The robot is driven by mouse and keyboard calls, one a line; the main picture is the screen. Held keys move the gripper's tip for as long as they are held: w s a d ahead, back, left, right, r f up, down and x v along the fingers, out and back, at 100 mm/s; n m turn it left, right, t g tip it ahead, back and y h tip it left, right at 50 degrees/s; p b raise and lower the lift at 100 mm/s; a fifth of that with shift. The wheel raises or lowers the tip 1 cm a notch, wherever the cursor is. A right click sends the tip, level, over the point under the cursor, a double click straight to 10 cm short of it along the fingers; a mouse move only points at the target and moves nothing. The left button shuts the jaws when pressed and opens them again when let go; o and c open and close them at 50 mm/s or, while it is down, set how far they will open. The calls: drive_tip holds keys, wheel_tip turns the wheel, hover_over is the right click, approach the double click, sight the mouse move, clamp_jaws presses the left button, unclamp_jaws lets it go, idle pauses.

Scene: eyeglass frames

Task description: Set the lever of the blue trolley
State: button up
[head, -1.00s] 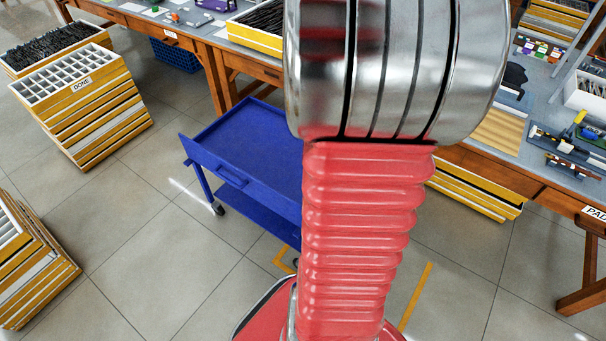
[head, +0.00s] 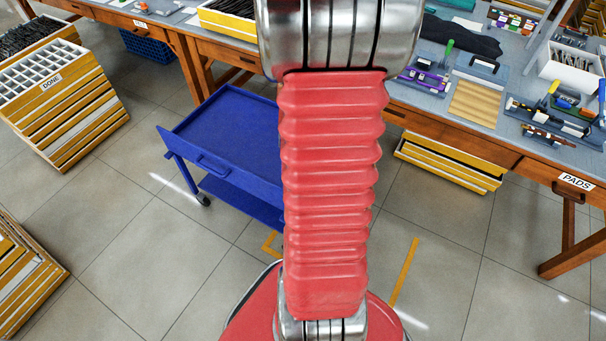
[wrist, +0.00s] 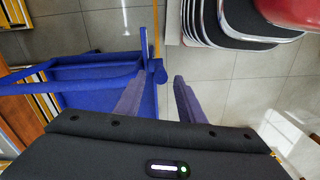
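The blue trolley (head: 230,130) stands on the floor left of my red arm in the head view. It has a raised-edge top tray, a handle on the near side and a lower shelf; my arm hides its right side. In the wrist view the trolley (wrist: 85,72) fills the left, with a rounded blue part (wrist: 157,72) at its near corner. I cannot tell whether that part is the lever or a caster.
A stack of yellow-edged trays marked DONE (head: 62,110) stands at left, another stack (head: 25,265) at lower left. A workbench (head: 520,155) with tools and a PADS label runs behind and right. Yellow tape (head: 403,272) marks the floor. Open floor lies at front left and right.

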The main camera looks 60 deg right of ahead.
drive_tip(key=shift+a+f, duration=0.1)
drive_tip(key=shift+f, duration=2.85)
clamp_jaws()
